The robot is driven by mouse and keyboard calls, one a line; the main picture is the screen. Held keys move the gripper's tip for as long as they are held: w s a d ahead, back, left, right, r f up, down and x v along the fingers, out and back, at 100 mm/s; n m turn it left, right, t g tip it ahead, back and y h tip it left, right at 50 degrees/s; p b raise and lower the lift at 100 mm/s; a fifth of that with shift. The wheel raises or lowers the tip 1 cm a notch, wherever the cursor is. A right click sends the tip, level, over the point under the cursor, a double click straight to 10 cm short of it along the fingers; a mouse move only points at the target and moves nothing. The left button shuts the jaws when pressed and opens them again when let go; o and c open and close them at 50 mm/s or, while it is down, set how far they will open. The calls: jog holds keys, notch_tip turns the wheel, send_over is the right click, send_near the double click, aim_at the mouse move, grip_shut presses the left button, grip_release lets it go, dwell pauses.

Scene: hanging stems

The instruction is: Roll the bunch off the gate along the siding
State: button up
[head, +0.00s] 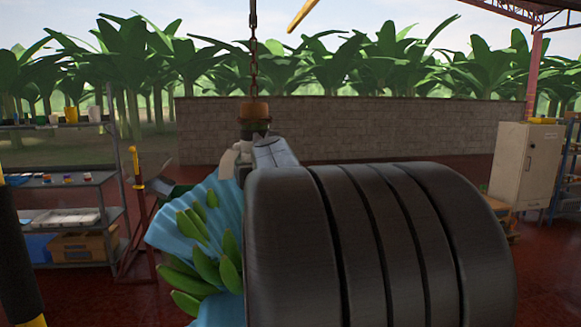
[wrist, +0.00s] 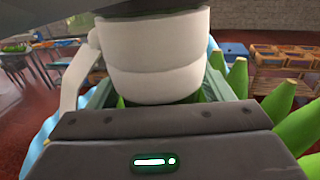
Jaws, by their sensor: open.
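The bunch of green bananas (head: 207,262), partly wrapped in a blue cover (head: 180,232), hangs at centre-left in the head view. Its stem top, dark green under a rusty brown cap (head: 254,111), hangs from a chain (head: 253,60). A white collar-like piece (wrist: 155,55) fills the middle of the wrist view, with green bananas (wrist: 240,95) at the right. My gripper (wrist: 155,85) is open, with its jaws on either side of this white piece; contact cannot be told. In the head view my dark arm hides the bunch's right side. The gate and siding cannot be made out.
A shelf rack (head: 70,205) with bins and trays stands at the left, a red stand (head: 140,215) beside it. A block wall (head: 400,125) runs behind. A pale cabinet (head: 523,165) stands at the right. Red floor lies open between.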

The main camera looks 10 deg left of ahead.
jog(key=shift+w+a, duration=0.1)
jog(key=shift+w, duration=0.15)
jog(key=c, duration=1.3)
